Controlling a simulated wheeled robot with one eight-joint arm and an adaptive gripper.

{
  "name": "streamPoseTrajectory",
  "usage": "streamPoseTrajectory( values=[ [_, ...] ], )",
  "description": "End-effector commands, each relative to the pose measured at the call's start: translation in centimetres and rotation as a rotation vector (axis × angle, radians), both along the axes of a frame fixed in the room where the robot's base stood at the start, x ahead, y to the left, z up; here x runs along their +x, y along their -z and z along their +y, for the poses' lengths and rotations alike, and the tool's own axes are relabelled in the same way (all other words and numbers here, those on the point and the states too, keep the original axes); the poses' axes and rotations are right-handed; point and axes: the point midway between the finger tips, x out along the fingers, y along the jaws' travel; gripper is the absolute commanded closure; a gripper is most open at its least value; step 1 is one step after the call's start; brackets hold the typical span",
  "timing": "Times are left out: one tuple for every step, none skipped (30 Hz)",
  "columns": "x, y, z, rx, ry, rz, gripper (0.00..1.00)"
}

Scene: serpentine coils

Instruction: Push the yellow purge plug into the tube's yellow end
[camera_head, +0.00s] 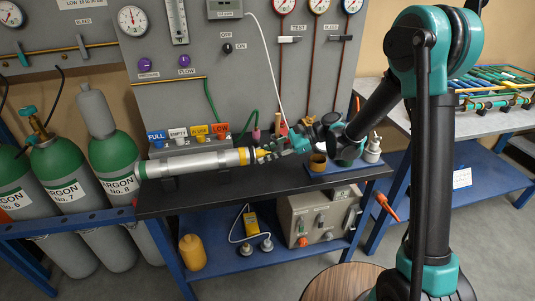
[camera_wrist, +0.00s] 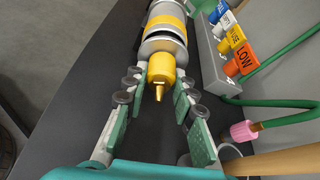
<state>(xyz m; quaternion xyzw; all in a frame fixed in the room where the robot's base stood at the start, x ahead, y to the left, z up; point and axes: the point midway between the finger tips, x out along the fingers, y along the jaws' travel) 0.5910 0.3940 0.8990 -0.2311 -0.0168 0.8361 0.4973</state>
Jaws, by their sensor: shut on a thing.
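The tube (camera_head: 195,163) is a silver-grey cylinder lying level on black supports on the dark bench, with a green left end and a yellow band (camera_head: 243,156) near its right end. The yellow purge plug (camera_wrist: 161,68), with a brass nozzle, is in line with the tube's yellow end (camera_wrist: 165,27) and appears against its grey end ring. I cannot tell how deep it sits. My gripper (camera_wrist: 160,79) is shut on the plug, one finger on each side. In the head view my gripper (camera_head: 268,153) is at the tube's right end.
A grey block with coloured tags (camera_head: 190,136) stands behind the tube. A green hose with a pink fitting (camera_wrist: 243,131) lies right in the wrist view. Argon cylinders (camera_head: 65,175) stand left.

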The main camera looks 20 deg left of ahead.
Motion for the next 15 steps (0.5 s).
streamPoseTrajectory(
  values=[
    [-0.03, -0.02, 0.04, 0.000, 0.000, 0.000, 1.00],
    [-0.03, -0.02, 0.04, 0.000, 0.000, 0.000, 1.00],
    [-0.03, -0.01, 0.04, 0.000, 0.000, 0.000, 1.00],
    [-0.02, -0.02, 0.03, 0.000, 0.000, 0.000, 1.00],
    [-0.02, -0.02, 0.03, 0.000, 0.000, 0.000, 1.00],
    [-0.02, -0.02, 0.03, 0.000, 0.000, 0.000, 1.00],
    [-0.02, -0.02, 0.03, 0.000, 0.000, 0.000, 1.00],
    [-0.02, -0.02, 0.03, 0.000, 0.000, 0.000, 1.00],
    [-0.03, -0.02, 0.04, 0.000, 0.000, 0.000, 1.00],
    [-0.04, -0.01, 0.06, 0.001, 0.000, 0.001, 1.00],
    [-0.06, -0.02, 0.09, 0.001, 0.000, 0.001, 1.00],
    [-0.09, -0.02, 0.14, 0.001, 0.000, 0.001, 1.00],
    [-0.13, -0.02, 0.20, 0.001, 0.000, 0.001, 1.00],
    [-0.17, -0.01, 0.25, 0.001, 0.000, 0.001, 1.00],
    [-0.22, -0.02, 0.33, 0.000, -0.001, 0.001, 1.00]
  ],
)
